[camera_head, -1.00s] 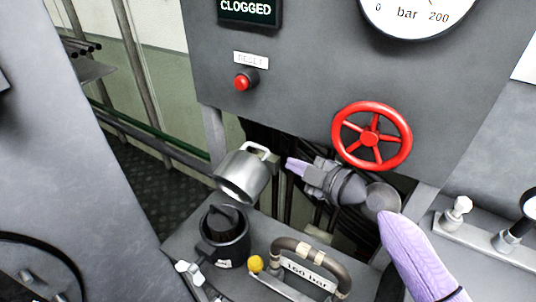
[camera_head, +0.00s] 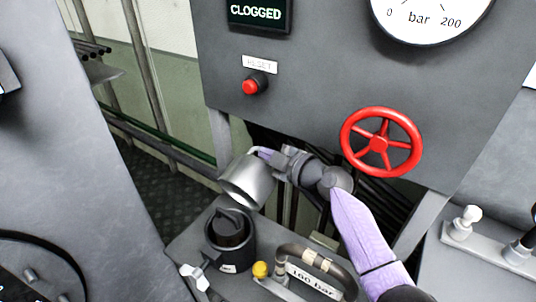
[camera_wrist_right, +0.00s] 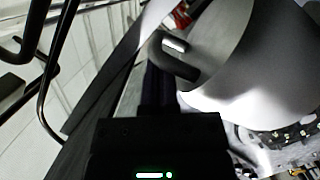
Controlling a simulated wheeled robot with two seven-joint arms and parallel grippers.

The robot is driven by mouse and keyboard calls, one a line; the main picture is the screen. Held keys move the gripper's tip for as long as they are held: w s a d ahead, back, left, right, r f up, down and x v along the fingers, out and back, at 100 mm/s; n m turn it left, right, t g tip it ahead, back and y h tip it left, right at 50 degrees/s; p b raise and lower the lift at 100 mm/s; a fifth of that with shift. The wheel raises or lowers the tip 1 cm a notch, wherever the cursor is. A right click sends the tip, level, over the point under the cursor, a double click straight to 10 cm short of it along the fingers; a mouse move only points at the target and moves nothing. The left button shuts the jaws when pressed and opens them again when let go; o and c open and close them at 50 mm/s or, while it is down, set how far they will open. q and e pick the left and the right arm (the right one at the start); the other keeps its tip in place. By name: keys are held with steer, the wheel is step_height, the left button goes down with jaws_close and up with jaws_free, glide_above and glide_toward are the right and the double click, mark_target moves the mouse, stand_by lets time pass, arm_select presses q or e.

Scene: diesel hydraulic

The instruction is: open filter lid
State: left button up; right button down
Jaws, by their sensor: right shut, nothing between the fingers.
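The filter lid (camera_head: 246,182) is a silver cup-shaped piece with a thin handle, tilted above the black filter housing (camera_head: 230,242), with its open end toward the lower left. The housing's dark top with a raised bar is uncovered. My right gripper (camera_head: 262,154) is shut and empty, its lilac fingertips at the lid's upper edge by the handle. They partly cover the handle, and I cannot tell whether they touch it. In the right wrist view a big pale curved surface (camera_wrist_right: 250,60) and a dark bent bar (camera_wrist_right: 177,60) are close ahead. My left gripper is out of view.
A red handwheel (camera_head: 380,142) and red reset button (camera_head: 254,84) are on the grey panel above. A curved handle (camera_head: 318,262) with a "160 bar" label and a yellow knob (camera_head: 261,269) stand in front. A grey casing (camera_head: 90,190) fills the left side.

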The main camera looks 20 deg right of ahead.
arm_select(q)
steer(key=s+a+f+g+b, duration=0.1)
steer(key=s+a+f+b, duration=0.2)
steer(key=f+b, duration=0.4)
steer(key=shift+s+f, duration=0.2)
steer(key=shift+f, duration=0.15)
arm_select(e)
steer(key=w+d+f+m, duration=0.1)
steer(key=w+d+f+m+g, duration=0.1)
steer(key=d+f+m, duration=0.1)
steer(key=shift+w+d+f+m+y, duration=0.25)
steer(key=shift+w+d+m+y, duration=0.05)
steer(key=shift+w+y, duration=0.1)
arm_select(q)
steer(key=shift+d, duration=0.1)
